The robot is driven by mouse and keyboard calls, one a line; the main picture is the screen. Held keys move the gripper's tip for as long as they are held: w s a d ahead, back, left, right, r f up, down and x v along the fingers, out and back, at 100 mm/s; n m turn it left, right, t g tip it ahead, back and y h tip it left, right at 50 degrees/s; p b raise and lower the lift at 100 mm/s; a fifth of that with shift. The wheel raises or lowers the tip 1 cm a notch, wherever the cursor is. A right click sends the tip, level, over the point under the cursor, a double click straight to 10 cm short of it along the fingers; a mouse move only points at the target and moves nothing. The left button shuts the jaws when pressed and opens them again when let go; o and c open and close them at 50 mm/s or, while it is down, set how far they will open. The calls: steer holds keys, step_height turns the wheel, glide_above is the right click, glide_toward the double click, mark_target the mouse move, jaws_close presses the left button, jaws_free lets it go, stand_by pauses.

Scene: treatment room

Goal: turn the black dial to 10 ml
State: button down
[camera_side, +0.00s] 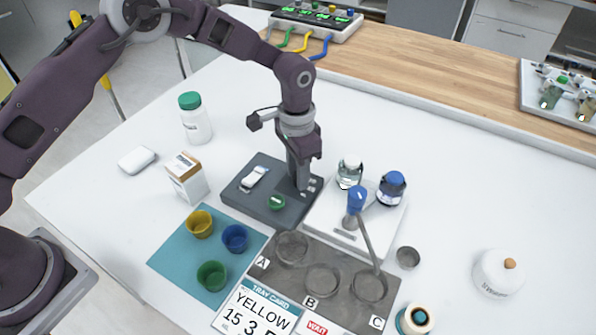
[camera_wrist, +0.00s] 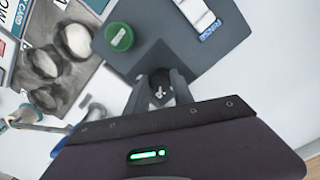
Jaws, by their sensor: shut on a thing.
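The black dial (camera_wrist: 159,80) is between my fingertips in the wrist view, with a small white mark on its top. My gripper (camera_wrist: 160,93) points down and is shut on it. In the side view my gripper (camera_side: 301,181) stands at the right part of the dark grey panel (camera_side: 243,201), and it hides the dial there. The same panel fills the upper middle of the wrist view (camera_wrist: 150,22). Small pale labels (camera_side: 313,184) lie beside the gripper, too small to read. I cannot tell which volume the dial points to.
The panel also carries a green button (camera_side: 277,202) and a white switch-like part (camera_side: 254,177). Close on the right, a white tray (camera_side: 335,232) holds a clear jar and blue-topped items. A carton (camera_side: 187,177), coloured cups and a grey lettered tray (camera_side: 310,262) surround the panel.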

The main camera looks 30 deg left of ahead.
steer(key=shift+m, duration=0.3)
stand_by(0.4)
steer(key=c, duration=1.1)
jaws_free()
steer(key=shift+r, duration=0.1)
step_height(320, 180, up, 7)
